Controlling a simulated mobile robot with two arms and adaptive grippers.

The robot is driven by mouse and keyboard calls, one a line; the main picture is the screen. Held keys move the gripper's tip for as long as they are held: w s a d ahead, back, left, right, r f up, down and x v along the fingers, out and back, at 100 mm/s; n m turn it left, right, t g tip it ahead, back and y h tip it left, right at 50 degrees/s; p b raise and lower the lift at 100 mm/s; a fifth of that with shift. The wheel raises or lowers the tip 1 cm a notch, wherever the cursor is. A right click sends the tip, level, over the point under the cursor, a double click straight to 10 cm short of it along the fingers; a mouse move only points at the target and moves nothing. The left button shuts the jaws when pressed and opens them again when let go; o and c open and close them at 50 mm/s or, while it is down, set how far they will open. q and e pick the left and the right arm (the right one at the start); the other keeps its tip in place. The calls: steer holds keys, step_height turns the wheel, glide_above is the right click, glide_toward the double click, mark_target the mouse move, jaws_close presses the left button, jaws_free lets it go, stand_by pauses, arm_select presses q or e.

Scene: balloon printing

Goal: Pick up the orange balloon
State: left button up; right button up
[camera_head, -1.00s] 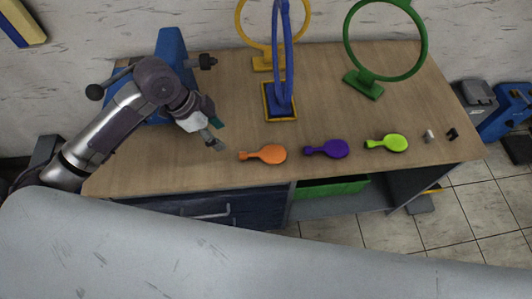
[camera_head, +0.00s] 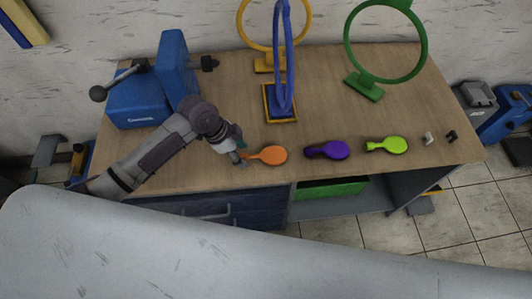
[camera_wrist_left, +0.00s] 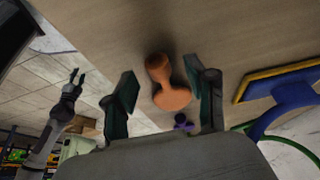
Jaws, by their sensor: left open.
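The orange balloon (camera_head: 272,155) lies flat on the wooden table near its front edge, neck to the left. My left gripper (camera_head: 238,157) is at the balloon's neck end in the head view, low over the table. In the left wrist view, the orange balloon (camera_wrist_left: 171,97) shows between the two spread fingers of my left gripper (camera_wrist_left: 162,90), with gaps on both sides. It is open and empty; whether it touches the balloon cannot be told. My right gripper (camera_wrist_left: 76,77) shows small at the left of the wrist view, its two fingertips apart, away from the table.
A purple balloon (camera_head: 328,150) and a lime balloon (camera_head: 388,145) lie to the right. Blue (camera_head: 284,60), yellow (camera_head: 241,22) and green (camera_head: 427,45) ring stands rise behind. A blue machine (camera_head: 140,100) stands at the left. Two small clips (camera_head: 429,138) (camera_head: 451,136) lie at the right.

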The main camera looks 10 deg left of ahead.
arm_select(q)
steer(key=shift+d+f, duration=0.2)
steer(key=shift+f, duration=0.3)
steer(key=c, duration=0.8)
